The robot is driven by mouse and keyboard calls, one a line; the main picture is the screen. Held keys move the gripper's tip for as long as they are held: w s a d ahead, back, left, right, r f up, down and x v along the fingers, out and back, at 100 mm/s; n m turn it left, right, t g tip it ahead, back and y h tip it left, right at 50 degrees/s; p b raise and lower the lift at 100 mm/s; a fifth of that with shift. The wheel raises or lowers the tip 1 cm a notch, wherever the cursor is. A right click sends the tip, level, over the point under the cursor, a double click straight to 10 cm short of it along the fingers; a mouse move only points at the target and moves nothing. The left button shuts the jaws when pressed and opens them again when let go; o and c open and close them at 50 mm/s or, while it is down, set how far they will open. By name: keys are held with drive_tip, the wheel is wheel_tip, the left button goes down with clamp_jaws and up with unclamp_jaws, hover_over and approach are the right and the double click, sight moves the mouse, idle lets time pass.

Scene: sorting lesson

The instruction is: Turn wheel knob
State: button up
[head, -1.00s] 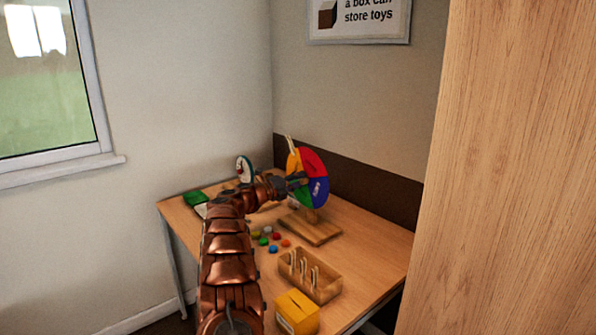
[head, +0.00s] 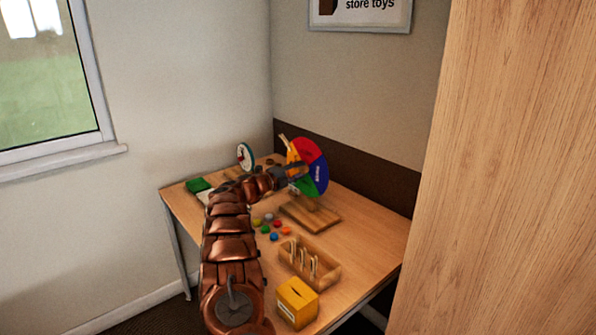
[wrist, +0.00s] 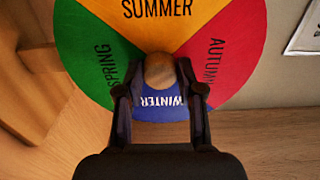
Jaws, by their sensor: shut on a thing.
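The season wheel (head: 316,178) stands upright on a wooden base (head: 311,214) on the desk. It also fills the top of the wrist view (wrist: 80,35). There, orange SUMMER is at the top, green SPRING at the left, red AUTUMN at the right and blue WINTER at the bottom. The round wooden knob (wrist: 160,71) sits at the wheel's centre. My gripper (wrist: 160,84) is shut on the knob, one finger at each side. In the head view my gripper (head: 291,172) is at the wheel's face, and the knob is hidden.
The desk (head: 358,229) also holds several coloured discs (head: 274,237), a wooden tray with pegs (head: 310,269), a yellow box (head: 296,303), a small round dial (head: 245,157) and a green item (head: 198,185). A wooden panel (head: 500,180) stands close on the right.

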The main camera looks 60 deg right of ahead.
drive_tip(key=o, duration=1.1)
drive_tip(key=shift+o, duration=0.2)
drive_tip(key=v, duration=1.2)
